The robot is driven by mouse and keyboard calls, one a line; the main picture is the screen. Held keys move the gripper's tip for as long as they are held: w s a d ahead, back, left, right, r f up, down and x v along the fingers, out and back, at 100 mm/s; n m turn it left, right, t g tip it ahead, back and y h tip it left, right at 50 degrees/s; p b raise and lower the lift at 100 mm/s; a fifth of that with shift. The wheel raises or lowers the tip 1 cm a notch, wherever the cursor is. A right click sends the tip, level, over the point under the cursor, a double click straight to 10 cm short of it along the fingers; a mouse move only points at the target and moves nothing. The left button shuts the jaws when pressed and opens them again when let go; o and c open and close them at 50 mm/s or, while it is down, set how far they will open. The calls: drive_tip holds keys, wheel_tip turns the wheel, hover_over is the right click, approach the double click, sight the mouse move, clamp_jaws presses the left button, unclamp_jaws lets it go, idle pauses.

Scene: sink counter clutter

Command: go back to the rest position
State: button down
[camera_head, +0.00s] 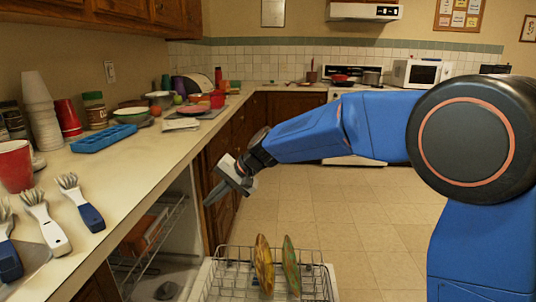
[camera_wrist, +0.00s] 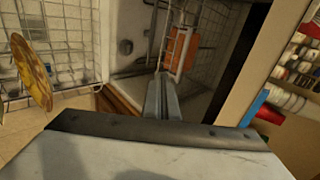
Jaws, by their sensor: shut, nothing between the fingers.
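My gripper (camera_head: 228,189) hangs at the end of my blue arm, in front of the counter's edge and above the open dishwasher, in the head view. Its fingers are shut with nothing between them. In the wrist view the closed fingers (camera_wrist: 162,98) point toward the dishwasher's inside. The pulled-out lower rack (camera_head: 215,272) holds two patterned plates, a yellow-brown one (camera_head: 264,264) and a greenish one (camera_head: 290,266), both standing on edge. The gripper is apart from them. The yellow-brown plate also shows in the wrist view (camera_wrist: 32,72).
The counter (camera_head: 150,160) on the left carries brushes (camera_head: 80,203), a blue tray (camera_head: 104,137), stacked cups (camera_head: 40,110), a red cup (camera_head: 15,166) and several bowls. An orange item (camera_head: 145,233) sits inside the dishwasher. The tiled floor (camera_head: 340,215) to the right is clear.

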drive_tip(key=s+d+r+t+h, duration=0.1)
drive_tip(key=s+d, duration=0.4)
drive_tip(key=d, duration=0.5)
drive_tip(key=s+d+r+t+h, duration=0.15)
drive_tip(key=s+d, duration=0.25)
drive_tip(key=d, duration=0.6)
drive_tip(key=s+d+h, duration=0.2)
drive_tip(key=s+d, duration=0.3)
drive_tip(key=d, duration=0.5)
drive_tip(key=s+d+f+h, duration=0.2)
drive_tip(key=s+d+f, duration=0.1)
drive_tip(key=s+d, duration=0.6)
drive_tip(key=s+d+f+t+h, duration=0.1)
drive_tip(key=s+d+f, duration=0.3)
drive_tip(key=s+d, duration=0.5)
drive_tip(key=shift+s+d+f+h, duration=0.15)
drive_tip(key=shift+s+d+h, duration=0.05)
drive_tip(key=shift+d+h, duration=0.6)
drive_tip(key=shift+w, duration=0.1)
